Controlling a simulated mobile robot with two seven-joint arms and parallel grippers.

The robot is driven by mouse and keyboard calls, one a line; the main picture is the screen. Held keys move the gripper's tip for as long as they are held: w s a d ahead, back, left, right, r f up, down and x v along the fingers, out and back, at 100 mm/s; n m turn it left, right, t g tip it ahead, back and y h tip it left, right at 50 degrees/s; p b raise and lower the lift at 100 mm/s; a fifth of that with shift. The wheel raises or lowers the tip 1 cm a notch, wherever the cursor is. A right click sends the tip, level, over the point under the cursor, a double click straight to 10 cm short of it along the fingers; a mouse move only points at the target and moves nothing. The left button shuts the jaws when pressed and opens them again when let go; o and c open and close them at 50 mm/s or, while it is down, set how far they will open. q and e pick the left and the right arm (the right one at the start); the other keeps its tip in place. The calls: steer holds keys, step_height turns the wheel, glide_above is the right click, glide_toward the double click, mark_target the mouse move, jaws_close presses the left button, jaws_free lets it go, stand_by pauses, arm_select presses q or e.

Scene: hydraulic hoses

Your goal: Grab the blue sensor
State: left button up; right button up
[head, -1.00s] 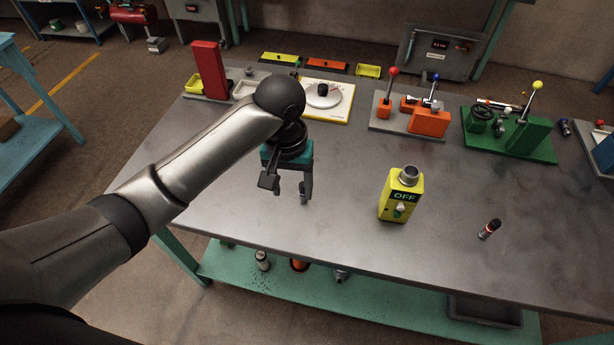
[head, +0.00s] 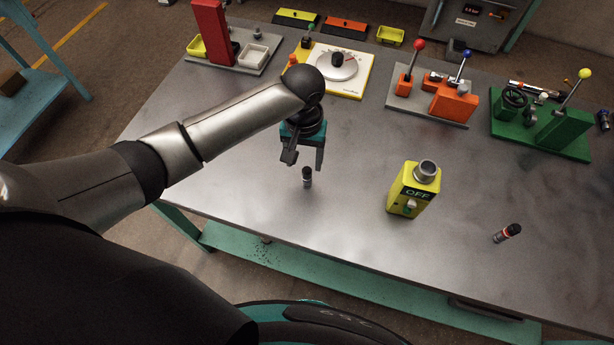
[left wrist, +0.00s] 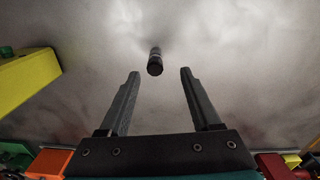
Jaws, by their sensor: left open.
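A small dark cylinder with a black cap and a pale band, its blue not clear to see, stands upright on the metal table; I take it for the blue sensor (head: 307,177). In the left wrist view the sensor (left wrist: 155,62) shows just beyond the fingertips, between their lines. My left gripper (head: 304,162) is open and empty, close to the sensor on its far side in the head view. The open fingers also show in the left wrist view (left wrist: 159,73). A similar sensor with a red-orange band (head: 507,233) lies or leans farther right. My right gripper is not visible.
A yellow OFF box (head: 405,190) stands right of the sensor. Behind are a white dial on a yellow plate (head: 350,85), an orange lever unit (head: 450,105) and a green lever unit (head: 560,130). The table (head: 250,210) is clear around the sensor.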

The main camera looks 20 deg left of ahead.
mark_target(307, 169)
arm_select(q)
steer(key=shift+d+f+b, duration=0.2)
steer(key=shift+f+b, duration=0.05)
steer(key=shift+f, duration=1.15)
steer(key=shift+d+f+b, duration=0.15)
steer(key=shift+f+b, duration=0.05)
steer(key=shift+f, duration=1.15)
steer(key=shift+c, duration=0.2)
jaws_close()
